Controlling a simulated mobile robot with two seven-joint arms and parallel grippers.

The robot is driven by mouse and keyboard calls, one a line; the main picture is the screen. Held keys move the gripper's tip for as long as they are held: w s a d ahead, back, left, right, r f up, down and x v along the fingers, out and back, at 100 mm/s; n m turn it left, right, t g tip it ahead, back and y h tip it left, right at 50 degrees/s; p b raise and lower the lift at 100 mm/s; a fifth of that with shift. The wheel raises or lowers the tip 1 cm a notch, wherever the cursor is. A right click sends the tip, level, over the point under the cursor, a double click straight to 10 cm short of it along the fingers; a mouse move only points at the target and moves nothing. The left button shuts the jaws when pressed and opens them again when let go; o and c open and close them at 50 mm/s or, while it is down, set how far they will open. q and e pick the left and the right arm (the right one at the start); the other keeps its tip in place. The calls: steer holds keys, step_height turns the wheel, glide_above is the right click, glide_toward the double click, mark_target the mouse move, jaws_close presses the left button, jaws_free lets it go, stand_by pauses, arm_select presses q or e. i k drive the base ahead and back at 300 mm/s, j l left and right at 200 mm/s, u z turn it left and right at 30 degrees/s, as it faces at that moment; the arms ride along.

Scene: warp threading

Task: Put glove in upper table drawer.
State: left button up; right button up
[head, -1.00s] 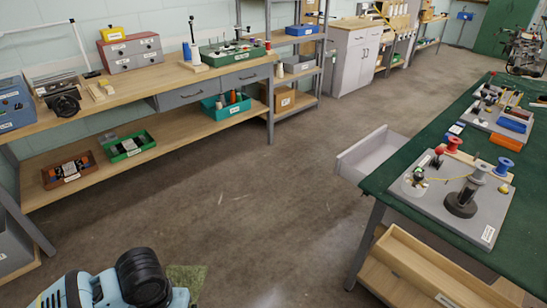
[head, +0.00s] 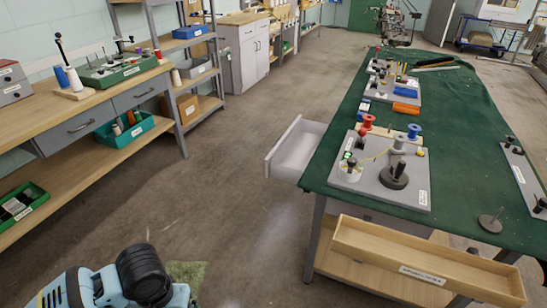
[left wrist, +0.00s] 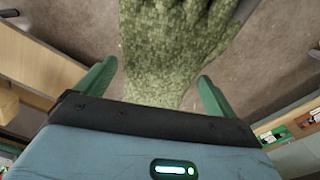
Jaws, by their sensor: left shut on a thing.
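A green mottled glove (left wrist: 175,45) hangs in my left gripper (left wrist: 154,84), whose two green fingers stand on either side of its narrow end. In the head view a small part of the glove (head: 188,271) shows at the bottom left, beside my left arm, above the floor. A pale grey drawer (head: 284,155) is pulled open on the left side of the green-covered table (head: 320,172). The visible part of its inside looks empty. The glove is well apart from the drawer, nearer to me and to the left. My right gripper is out of view.
A wooden workbench (head: 100,97) with closed grey drawers (head: 80,128) runs along the left. A long wooden tray (head: 425,262) sits low at the green table's near side. A grey board (head: 395,190) with spools lies on top. The floor between bench and table is clear.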

mark_target(310, 157)
steer(key=i+j+z, duration=0.15)
steer(key=j+z, duration=0.3)
steer(key=i+j+z, duration=0.1)
steer(key=j+z, duration=1.1)
steer(key=j, duration=0.25)
steer(key=k+j+z, duration=0.1)
steer(key=j+z, duration=0.25)
steer(key=j, duration=0.15)
